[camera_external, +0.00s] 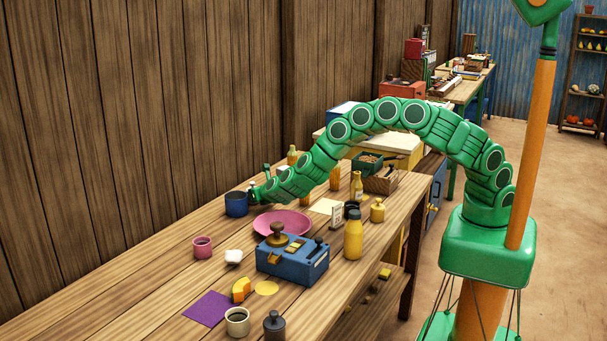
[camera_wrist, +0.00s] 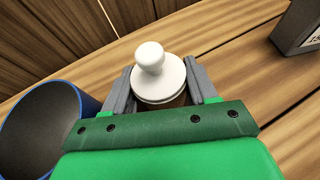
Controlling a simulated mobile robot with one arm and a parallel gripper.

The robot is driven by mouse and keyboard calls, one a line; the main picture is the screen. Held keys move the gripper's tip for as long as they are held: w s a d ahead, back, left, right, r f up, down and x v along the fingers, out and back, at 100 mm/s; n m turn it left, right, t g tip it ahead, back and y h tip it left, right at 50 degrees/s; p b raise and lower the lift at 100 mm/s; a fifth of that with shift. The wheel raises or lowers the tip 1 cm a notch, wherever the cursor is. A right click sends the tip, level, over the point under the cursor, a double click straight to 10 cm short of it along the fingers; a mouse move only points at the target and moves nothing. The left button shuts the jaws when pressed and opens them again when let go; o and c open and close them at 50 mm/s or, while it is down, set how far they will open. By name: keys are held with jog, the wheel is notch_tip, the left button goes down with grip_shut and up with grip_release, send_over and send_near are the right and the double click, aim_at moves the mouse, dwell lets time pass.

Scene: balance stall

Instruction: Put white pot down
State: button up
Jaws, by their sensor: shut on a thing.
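In the wrist view the white pot (camera_wrist: 160,78), with a round knob on its lid and a brownish part below, stands between the two grey fingers of my gripper (camera_external: 256,192). The gripper is shut on it. In the external view my gripper is low over the far side of the wooden table (camera_external: 130,300), just right of a blue pot (camera_external: 236,206).
The open blue pot also shows close on the left in the wrist view (camera_wrist: 42,125). A pink plate (camera_external: 282,222) lies nearby, with a blue box (camera_external: 292,262) in front of it. A grey block (camera_wrist: 298,27) stands at the wrist view's right. Bare planks lie between.

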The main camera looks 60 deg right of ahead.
jog(key=o, duration=1.3)
jog(key=shift+r, duration=0.15)
jog(key=shift+v, duration=5.7)
jog(key=shift+s+a+r, duration=0.1)
jog(key=shift+s+a, duration=0.1)
